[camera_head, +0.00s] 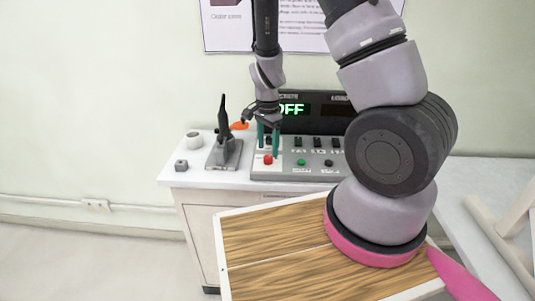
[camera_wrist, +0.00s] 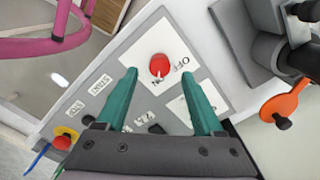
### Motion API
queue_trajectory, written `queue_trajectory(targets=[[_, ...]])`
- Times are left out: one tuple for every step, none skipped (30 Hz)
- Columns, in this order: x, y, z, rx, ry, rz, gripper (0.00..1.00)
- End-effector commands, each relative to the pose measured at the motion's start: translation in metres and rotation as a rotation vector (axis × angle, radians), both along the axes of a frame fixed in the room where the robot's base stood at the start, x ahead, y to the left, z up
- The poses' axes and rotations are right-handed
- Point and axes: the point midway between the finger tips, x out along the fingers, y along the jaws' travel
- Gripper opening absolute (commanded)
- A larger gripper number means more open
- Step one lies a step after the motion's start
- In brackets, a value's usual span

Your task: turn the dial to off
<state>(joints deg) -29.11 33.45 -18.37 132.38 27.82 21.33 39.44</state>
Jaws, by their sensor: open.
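The red dial (camera_head: 268,159) sits at the left front of the grey control panel (camera_head: 312,172). In the wrist view the dial (camera_wrist: 159,64) is a round red knob with a small white mark at its lower edge, on a white plate with OFF and ON lettering. My gripper (camera_head: 268,150) is open, with its teal fingers pointing down above the dial. In the wrist view my gripper's fingertips (camera_wrist: 159,73) appear on either side of the dial; whether they touch it is unclear. A display (camera_head: 292,109) behind shows green letters reading OFF, partly hidden at their left.
Several buttons and switches, including a green button (camera_head: 301,162), are on the panel. A black-handled device (camera_head: 224,152) and an orange object (camera_head: 239,126) stand left of it. A wood-patterned board (camera_head: 270,235) lies in front. A yellow-ringed red button (camera_wrist: 62,140) shows in the wrist view.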

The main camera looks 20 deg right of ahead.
Motion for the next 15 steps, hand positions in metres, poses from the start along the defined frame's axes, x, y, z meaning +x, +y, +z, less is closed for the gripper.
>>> queue_trajectory(targets=[[-0.001,-0.001,-0.009,-0.001,0.004,-0.003,0.69],[-0.001,-0.001,-0.013,0.000,0.003,-0.001,0.69],[0.000,-0.001,-0.018,0.000,0.002,-0.002,0.69],[0.000,-0.001,-0.021,0.000,0.002,-0.002,0.69],[0.000,-0.001,-0.024,0.000,0.001,0.000,0.69],[0.000,0.000,-0.027,0.000,0.001,-0.001,0.69],[0.000,0.000,-0.029,0.001,0.000,-0.002,0.69],[0.000,0.000,-0.030,0.001,0.000,-0.002,0.69],[0.000,0.000,-0.032,0.000,-0.001,-0.001,0.69],[0.000,0.000,-0.033,0.000,-0.001,0.000,0.69],[0.000,0.000,-0.033,0.000,-0.001,0.000,0.69],[0.000,0.000,-0.033,0.000,-0.001,0.001,0.69],[0.000,0.000,-0.033,0.000,-0.001,0.001,0.69],[0.000,0.000,-0.033,0.000,-0.001,0.001,0.69],[0.000,0.000,-0.033,0.000,-0.001,0.001,0.69]])
